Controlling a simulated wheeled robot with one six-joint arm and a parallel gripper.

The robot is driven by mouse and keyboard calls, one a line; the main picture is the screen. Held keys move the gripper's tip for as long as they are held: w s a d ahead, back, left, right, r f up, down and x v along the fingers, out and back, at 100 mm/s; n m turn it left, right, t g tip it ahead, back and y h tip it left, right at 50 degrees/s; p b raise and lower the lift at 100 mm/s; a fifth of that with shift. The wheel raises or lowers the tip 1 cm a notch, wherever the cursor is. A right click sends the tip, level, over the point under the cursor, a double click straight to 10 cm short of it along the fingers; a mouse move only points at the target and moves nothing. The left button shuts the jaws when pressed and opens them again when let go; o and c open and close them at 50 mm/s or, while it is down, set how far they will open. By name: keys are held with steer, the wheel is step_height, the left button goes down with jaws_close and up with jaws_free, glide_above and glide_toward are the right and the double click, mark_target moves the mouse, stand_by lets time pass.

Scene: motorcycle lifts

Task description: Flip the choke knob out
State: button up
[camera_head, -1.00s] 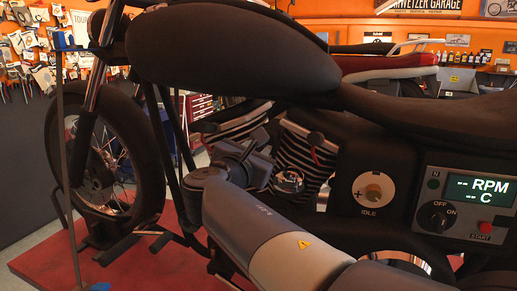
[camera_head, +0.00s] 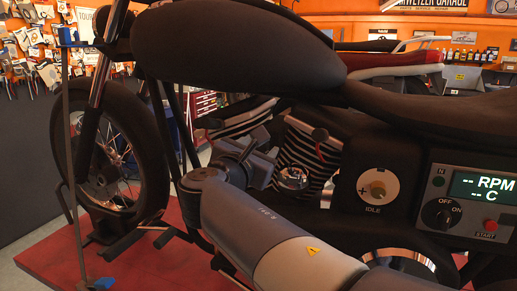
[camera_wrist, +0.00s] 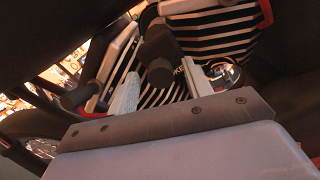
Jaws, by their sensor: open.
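A black knob (camera_wrist: 160,62) shows in the wrist view in front of the striped engine fins. A label partly hidden beside it shows the letters "KE"; I take this for the choke knob. My gripper (camera_wrist: 163,80) is open, with one pale finger on each side of the knob's lower end. I cannot tell whether either finger touches it. In the head view my gripper (camera_head: 258,160) is at the engine's left side, and the choke knob is hard to make out behind it.
A round chrome part (camera_head: 293,177) sits right of my gripper. Further right are the idle dial (camera_head: 377,189) and a control panel (camera_head: 470,200) with a display. The tank (camera_head: 235,45) overhangs the engine. The motorcycle stands on a red lift (camera_head: 70,265).

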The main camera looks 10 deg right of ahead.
steer(key=b+v, duration=0.2)
steer(key=v, duration=0.8)
steer(key=shift+s+a, duration=0.2)
steer(key=shift+s, duration=0.05)
steer(key=p+x, duration=0.2)
steer(key=x, duration=1)
steer(key=shift+w+d, duration=0.15)
steer(key=shift+w, duration=0.05)
